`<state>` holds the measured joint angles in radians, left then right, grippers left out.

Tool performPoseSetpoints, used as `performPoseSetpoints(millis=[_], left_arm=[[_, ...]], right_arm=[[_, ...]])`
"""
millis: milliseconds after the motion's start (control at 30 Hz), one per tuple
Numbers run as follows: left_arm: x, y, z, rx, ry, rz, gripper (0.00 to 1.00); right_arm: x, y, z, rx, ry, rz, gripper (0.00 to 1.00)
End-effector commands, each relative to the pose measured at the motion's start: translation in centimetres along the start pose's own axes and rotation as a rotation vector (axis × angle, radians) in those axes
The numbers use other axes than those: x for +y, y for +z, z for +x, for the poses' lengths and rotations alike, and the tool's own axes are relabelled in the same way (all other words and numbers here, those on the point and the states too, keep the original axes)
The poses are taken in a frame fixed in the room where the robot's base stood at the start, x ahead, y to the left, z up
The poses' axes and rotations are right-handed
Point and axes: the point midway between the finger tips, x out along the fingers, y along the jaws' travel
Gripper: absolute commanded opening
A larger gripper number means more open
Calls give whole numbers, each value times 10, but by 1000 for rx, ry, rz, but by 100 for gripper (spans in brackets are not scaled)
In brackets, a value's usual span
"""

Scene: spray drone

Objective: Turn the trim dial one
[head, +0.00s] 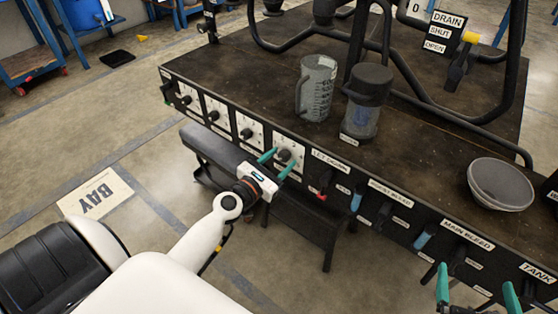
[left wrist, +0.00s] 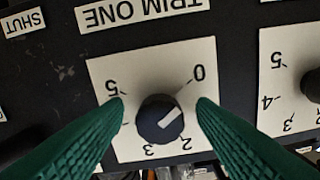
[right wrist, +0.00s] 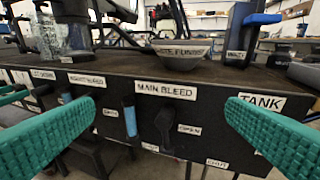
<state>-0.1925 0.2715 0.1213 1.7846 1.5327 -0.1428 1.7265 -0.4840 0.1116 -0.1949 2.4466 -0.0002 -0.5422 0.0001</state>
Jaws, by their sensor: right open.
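The trim dial one (left wrist: 155,127) is a round black knob with a white pointer mark, on a white scale plate under an upside-down "TRIM ONE" label (left wrist: 142,12) in the left wrist view. Its mark points to the upper right, roughly toward the 0. In the head view the knob (head: 284,154) is on the bench's front panel. My left gripper (head: 277,161) is at it, one finger on each side; in the left wrist view (left wrist: 160,105) gaps show between fingers and knob. My right gripper (head: 475,278) is open and empty before the panel, also in the right wrist view (right wrist: 160,108).
Several similar dials, including one dial (head: 246,133), line the panel to the left. A red lever (head: 323,184), blue-handled levers and the main bleed handle (right wrist: 165,125) are to the right. A jug (head: 318,90), a lidded container (head: 367,100) and a bowl (head: 500,185) stand on the bench.

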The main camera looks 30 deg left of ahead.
Motion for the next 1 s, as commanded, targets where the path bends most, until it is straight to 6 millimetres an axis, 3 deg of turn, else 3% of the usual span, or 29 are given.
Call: performPoseSetpoints(millis=[33,267,667,1000], left_arm=[[0,0,0,0,0,0,45],[0,0,0,0,0,0,7],[0,0,0,0,1,79,7],[-1,1,0,0,3,348,7]], right_arm=[[0,0,0,0,0,0,95],[0,0,0,0,0,0,95],[0,4,0,-29,0,0,95],[4,18,1,-124,10,3,95]])
